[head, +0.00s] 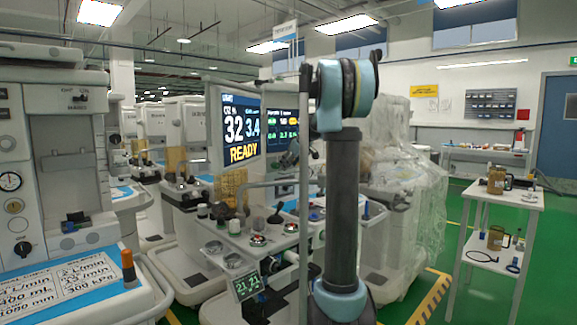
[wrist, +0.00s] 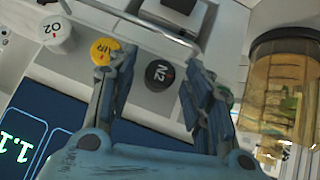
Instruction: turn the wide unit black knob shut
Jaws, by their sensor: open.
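In the wrist view a black knob (wrist: 159,75) marked "N2" sits on a pale panel. My gripper (wrist: 162,66) is open, its two fingers apart on either side of the black knob as seen here. The knob looks uncovered, and I see no finger touching it; the depth gap cannot be told. A yellow knob (wrist: 101,50) marked "AIR" is beside the left finger and partly covered by it. A white knob (wrist: 52,33) marked "O2" is further left. In the head view my arm stands in front of the units, and the black knob cannot be made out surely.
A metal rail (wrist: 135,22) runs above the knobs. An amber canister (wrist: 285,90) stands close to the right finger. A blue display (wrist: 30,135) is at lower left. In the head view, a monitor (head: 243,128) reads "READY", and a side table (head: 500,197) stands at right.

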